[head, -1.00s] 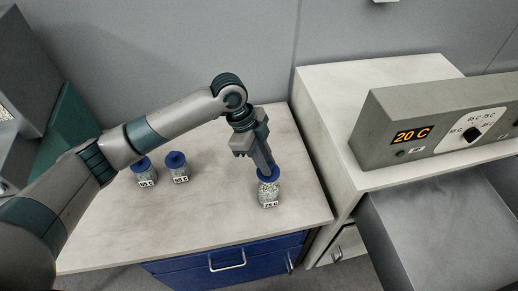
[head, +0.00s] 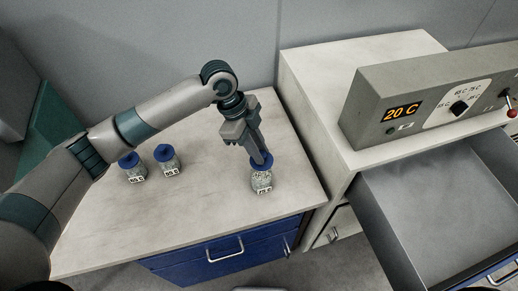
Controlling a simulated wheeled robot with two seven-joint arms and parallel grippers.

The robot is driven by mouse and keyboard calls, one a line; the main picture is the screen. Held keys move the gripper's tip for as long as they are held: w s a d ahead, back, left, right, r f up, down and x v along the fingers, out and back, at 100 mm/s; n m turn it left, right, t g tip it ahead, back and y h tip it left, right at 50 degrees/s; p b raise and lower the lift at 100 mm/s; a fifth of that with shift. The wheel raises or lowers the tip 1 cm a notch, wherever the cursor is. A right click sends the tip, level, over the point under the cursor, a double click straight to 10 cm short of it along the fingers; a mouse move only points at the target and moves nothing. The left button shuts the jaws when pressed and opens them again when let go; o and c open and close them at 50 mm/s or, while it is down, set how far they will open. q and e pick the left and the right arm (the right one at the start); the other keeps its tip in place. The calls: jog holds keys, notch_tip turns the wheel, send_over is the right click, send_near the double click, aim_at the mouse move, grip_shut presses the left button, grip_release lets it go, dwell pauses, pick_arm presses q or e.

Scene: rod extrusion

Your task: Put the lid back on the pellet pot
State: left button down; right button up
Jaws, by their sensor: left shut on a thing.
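A clear pellet pot (head: 261,183) with pale pellets and a small label stands upright near the front right of the worktop. A blue lid (head: 262,165) is at its mouth and looks level; I cannot tell if it is fully seated. My left gripper (head: 263,160) points down from above, shut on the blue lid, and its fingers hide part of it. My right gripper is not in view.
Two more pellet pots, one with a blue lid (head: 129,160) and one with another blue lid (head: 163,153), stand to the left on the worktop (head: 200,215). A control box (head: 430,105) reading 20 C sits on the right cabinet. An open grey drawer (head: 435,205) juts out at the right.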

pick_arm(q)
jog(key=shift+f+b, duration=1.35)
jog(key=shift+f, duration=0.95)
jog(key=shift+f+b, duration=0.3)
jog(key=shift+p, duration=0.35)
jog(key=shift+p, duration=0.3)
jog(key=shift+f, duration=0.15)
dwell(0.8)
jog(key=shift+p, duration=0.5)
dwell(0.3)
